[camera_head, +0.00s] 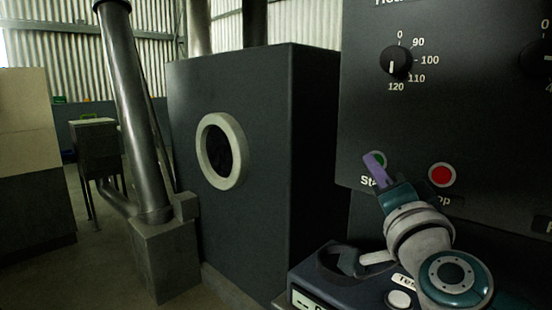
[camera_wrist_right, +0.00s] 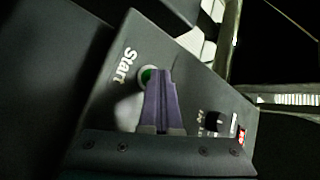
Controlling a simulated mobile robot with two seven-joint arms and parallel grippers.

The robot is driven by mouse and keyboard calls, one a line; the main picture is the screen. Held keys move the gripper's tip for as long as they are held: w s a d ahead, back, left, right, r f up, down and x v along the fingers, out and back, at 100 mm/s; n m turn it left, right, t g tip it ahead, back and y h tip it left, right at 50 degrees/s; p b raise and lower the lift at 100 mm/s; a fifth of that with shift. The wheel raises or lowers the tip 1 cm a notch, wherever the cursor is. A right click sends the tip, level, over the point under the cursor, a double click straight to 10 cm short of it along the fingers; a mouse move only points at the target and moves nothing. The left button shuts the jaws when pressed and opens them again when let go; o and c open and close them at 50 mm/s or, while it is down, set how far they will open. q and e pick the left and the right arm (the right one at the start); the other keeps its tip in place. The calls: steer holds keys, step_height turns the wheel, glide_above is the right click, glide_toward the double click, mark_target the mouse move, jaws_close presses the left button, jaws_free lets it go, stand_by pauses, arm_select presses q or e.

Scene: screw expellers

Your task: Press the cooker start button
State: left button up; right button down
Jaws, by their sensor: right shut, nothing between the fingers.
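The green start button (camera_head: 380,157) sits in a pale ring on the dark control panel (camera_head: 440,120), above a partly hidden "Start" label. My right gripper (camera_head: 370,157) is shut and empty, its purple fingers in front of the button and covering part of it. In the right wrist view the green button (camera_wrist_right: 148,75) shows just left of the closed fingertips (camera_wrist_right: 160,73), beside the "Start" label (camera_wrist_right: 125,65). I cannot tell whether the fingertips touch the button. My left gripper is not in view.
A red button (camera_head: 442,174) is right of the green one, with its label partly hidden by my arm. A black dial (camera_head: 396,62) is above. A dark unit with a label and screen (camera_head: 320,295) stands below. A big dark cabinet (camera_head: 240,140) with a round port is left.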

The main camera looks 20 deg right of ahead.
steer(key=shift+d, duration=0.2)
stand_by(0.3)
steer(key=shift+a, duration=0.15)
steer(key=shift+s+a+p, duration=0.3)
steer(key=shift+a+p, duration=0.05)
steer(key=shift+a, duration=0.3)
steer(key=shift+r, duration=0.1)
steer(key=shift+s+a+p, duration=0.2)
steer(key=shift+s+a, duration=0.1)
steer(key=shift+a, duration=0.5)
steer(key=shift+s+a+p, duration=0.25)
steer(key=shift+s+a, duration=0.1)
steer(key=shift+a, duration=0.4)
steer(key=shift+s+a+p, duration=0.2)
steer(key=shift+s+a, duration=0.1)
steer(key=shift+a, duration=0.5)
